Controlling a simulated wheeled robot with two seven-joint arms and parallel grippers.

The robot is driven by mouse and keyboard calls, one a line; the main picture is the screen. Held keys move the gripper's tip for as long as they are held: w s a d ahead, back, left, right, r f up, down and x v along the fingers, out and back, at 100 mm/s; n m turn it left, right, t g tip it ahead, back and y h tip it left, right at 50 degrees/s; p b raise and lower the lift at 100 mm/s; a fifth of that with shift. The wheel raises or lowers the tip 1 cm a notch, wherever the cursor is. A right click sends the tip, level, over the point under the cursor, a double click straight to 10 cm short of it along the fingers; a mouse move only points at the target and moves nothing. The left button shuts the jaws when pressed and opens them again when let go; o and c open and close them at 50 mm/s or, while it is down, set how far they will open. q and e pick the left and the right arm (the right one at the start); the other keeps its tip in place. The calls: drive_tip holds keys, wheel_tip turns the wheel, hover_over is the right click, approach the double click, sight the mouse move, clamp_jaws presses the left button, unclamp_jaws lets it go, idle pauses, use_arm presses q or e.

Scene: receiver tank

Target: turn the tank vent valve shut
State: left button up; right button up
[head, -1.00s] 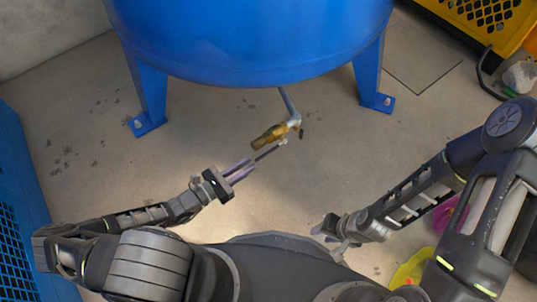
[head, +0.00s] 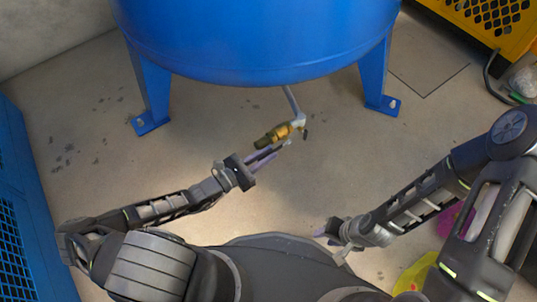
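The vent valve (head: 276,133) is a brass body on a grey pipe under the blue tank (head: 255,60). A thin lever with a pale hub (head: 287,143) sits on its near side, and most of it is hidden behind or between my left fingers. My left gripper (head: 272,153) has reached the valve from the lower left. Its two purple fingers show a gap between them, so it looks open. Whether they touch the lever I cannot tell. My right gripper (head: 329,244) is low in the middle, away from the valve, and its finger gap is unclear.
The tank's blue legs (head: 150,95) stand left and right of the valve, with the right one (head: 375,80) bolted down. A blue grated panel (head: 18,220) lines the left edge. A yellow crate (head: 490,20) is at the upper right. The floor around the valve is clear.

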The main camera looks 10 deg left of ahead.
use_arm(q)
drive_tip(key=shift+w+d, duration=0.3)
drive_tip(key=shift+w, duration=0.05)
drive_tip(key=shift+c, duration=0.4)
clamp_jaws()
idle(0.9)
